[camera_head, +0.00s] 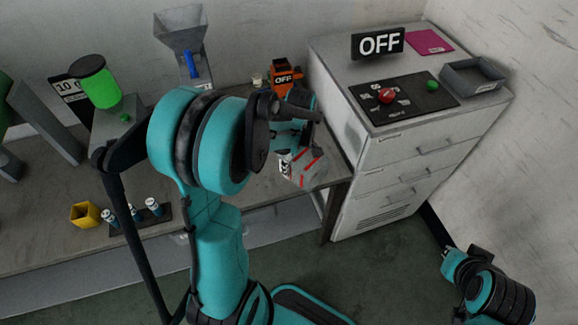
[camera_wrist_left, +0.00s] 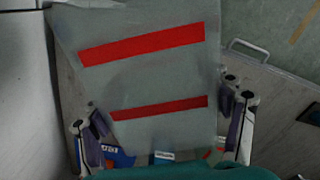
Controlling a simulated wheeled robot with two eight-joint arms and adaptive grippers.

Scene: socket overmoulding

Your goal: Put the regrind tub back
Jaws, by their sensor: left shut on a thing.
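The regrind tub (camera_head: 304,169) is light grey with red stripes. In the head view it hangs at the right end of the bench, near the bench edge beside the white cabinet. My left gripper (camera_head: 291,144) is shut on it from above, and the arm hides part of the hold. In the left wrist view the tub (camera_wrist_left: 150,68) fills the middle, with two red stripes, between the two fingers of my left gripper (camera_wrist_left: 160,125).
The white cabinet (camera_head: 400,175) stands right of the bench, with an OFF sign (camera_head: 377,43), a button panel (camera_head: 403,98) and a grey tray (camera_head: 473,78) on top. An orange machine (camera_head: 285,76) and a grey hopper (camera_head: 183,38) stand behind. A yellow cup (camera_head: 85,215) is at left.

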